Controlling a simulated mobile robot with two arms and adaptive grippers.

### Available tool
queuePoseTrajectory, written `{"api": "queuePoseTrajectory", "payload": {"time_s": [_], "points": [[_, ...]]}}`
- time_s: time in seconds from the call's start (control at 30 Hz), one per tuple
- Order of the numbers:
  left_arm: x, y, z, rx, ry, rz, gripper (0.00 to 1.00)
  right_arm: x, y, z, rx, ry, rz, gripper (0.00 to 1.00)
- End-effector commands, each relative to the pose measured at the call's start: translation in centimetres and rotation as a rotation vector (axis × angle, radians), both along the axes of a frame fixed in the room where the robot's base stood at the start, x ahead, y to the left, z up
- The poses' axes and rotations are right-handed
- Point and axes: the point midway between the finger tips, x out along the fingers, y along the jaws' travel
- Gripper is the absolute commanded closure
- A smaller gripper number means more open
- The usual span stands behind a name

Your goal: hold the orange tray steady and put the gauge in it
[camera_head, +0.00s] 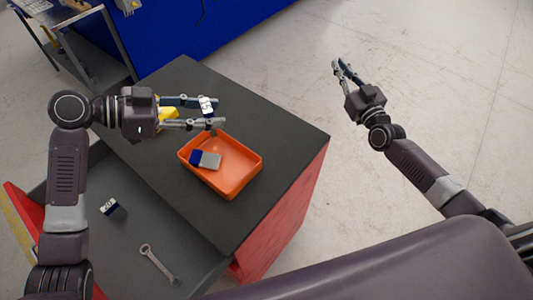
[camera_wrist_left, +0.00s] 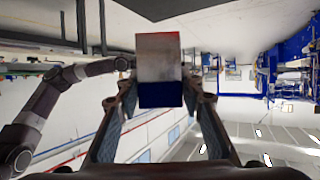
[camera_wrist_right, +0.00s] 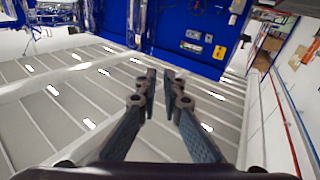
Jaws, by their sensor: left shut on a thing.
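The orange tray (camera_head: 245,184) sits on the dark worktop, with a blue-and-grey block (camera_head: 210,160) lying in it. My left gripper (camera_head: 216,113) is above the worktop, just beyond the tray's far left edge. It is shut on a small white and dark-blue block with dark marks, seemingly the gauge (camera_head: 207,104). In the left wrist view the gauge (camera_wrist_left: 159,58) shows pale grey with a blue end between the fingers. My right gripper (camera_head: 344,68) is empty, out beyond the worktop's right side, away from the tray. Its fingers (camera_wrist_right: 162,82) stand a little apart.
A yellow object (camera_head: 169,115) is partly hidden behind my left gripper. An open drawer (camera_head: 170,225) below the worktop's left side holds a wrench (camera_head: 158,262) and a blue-and-white block (camera_head: 110,207). The worktop right of the tray is clear.

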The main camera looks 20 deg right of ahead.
Motion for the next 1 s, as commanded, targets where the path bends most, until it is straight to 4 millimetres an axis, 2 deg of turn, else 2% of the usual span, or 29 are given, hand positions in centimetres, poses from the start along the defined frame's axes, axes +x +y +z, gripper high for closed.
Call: {"api": "queuePoseTrajectory", "payload": {"time_s": [0.03, 0.13, 0.2, 0.27, 0.3, 0.4, 0.47, 0.6, 0.7, 0.8, 0.9, 1.0], "points": [[0.0, 0.0, 0.1, -0.003, -0.003, 0.000, 1.00, 0.2, 0.5, 3.2, 0.003, -0.049, 0.017, 0.93], [0.0, 0.0, 0.1, -0.002, -0.002, 0.000, 1.00, 0.1, 2.2, 8.9, 0.020, -0.132, 0.063, 0.93], [0.0, 0.0, 0.1, -0.003, -0.003, 0.000, 1.00, -0.7, 4.6, 12.1, 0.032, -0.169, 0.121, 0.93], [0.0, 0.0, 0.1, -0.003, -0.003, 0.000, 1.00, -1.8, 7.7, 13.0, 0.041, -0.163, 0.191, 0.93], [0.0, 0.0, 0.1, -0.003, -0.003, 0.000, 1.00, -2.7, 10.1, 12.6, 0.040, -0.140, 0.241, 0.93], [0.0, 0.0, 0.1, -0.003, -0.002, 0.001, 1.00, -5.0, 15.0, 9.9, 0.031, -0.056, 0.346, 0.93], [0.0, 0.0, 0.1, -0.003, -0.002, 0.001, 1.00, -6.5, 17.6, 7.9, 0.023, 0.002, 0.398, 0.93], [0.0, 0.0, 0.1, -0.003, -0.002, 0.001, 1.00, -10.3, 22.5, 2.5, -0.003, 0.155, 0.490, 0.93], [0.0, 0.0, 0.1, -0.003, -0.002, 0.001, 1.00, -13.1, 24.9, -1.2, -0.024, 0.266, 0.528, 0.93], [0.0, 0.0, 0.2, -0.003, -0.003, 0.000, 1.00, -15.6, 26.5, -4.2, -0.044, 0.362, 0.545, 0.93], [0.0, 0.0, 0.2, -0.003, -0.003, 0.000, 1.00, -17.4, 27.4, -6.4, -0.057, 0.438, 0.547, 0.93], [0.0, 0.0, 0.2, -0.003, -0.002, 0.001, 1.00, -18.5, 27.7, -7.6, -0.068, 0.482, 0.545, 0.93]]}}
